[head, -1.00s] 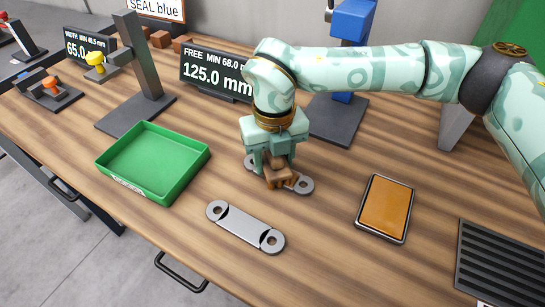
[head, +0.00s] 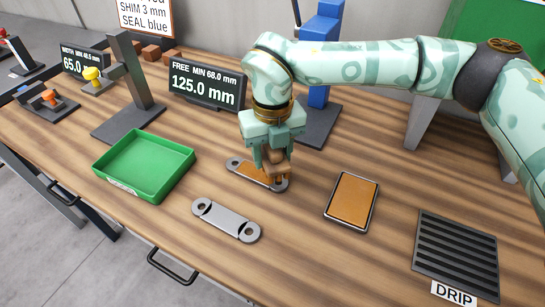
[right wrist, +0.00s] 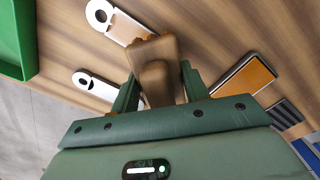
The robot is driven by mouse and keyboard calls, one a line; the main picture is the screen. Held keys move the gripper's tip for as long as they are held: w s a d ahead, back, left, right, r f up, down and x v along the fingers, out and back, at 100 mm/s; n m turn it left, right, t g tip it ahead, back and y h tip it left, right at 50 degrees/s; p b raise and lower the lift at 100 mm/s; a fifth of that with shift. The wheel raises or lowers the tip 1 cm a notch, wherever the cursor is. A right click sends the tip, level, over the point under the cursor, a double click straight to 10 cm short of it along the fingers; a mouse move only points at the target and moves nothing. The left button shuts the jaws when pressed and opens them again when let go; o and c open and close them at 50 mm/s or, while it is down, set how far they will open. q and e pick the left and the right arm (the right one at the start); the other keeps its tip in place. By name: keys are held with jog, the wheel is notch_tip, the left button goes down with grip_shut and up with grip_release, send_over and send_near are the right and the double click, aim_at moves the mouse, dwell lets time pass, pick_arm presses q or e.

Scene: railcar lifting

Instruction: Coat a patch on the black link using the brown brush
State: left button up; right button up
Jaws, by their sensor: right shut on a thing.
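My right gripper (head: 271,160) is shut on the brown brush (head: 277,172), a block-shaped tool pointing down. The brush is low over the right end of the far link (head: 236,164); I cannot tell if it touches. This link has grey ends with holes, and its middle shows an orange-brown coat. The brush also shows in the right wrist view (right wrist: 155,60), between the fingers, beside the far link (right wrist: 118,24). A second, bare grey link (head: 226,219) with dark marks by its holes lies nearer. Neither link looks plainly black. My left gripper is not in view.
A framed orange-brown pad (head: 352,199) lies to the right. A green tray (head: 145,165) stands left. A slotted dark rack (head: 456,255) labelled DRIP is at the right front. A display reading 125.0 mm (head: 207,85) and a grey stand (head: 132,75) stand behind.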

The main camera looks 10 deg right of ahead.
jog(key=shift+r+p, duration=0.95)
jog(key=shift+r, duration=0.6)
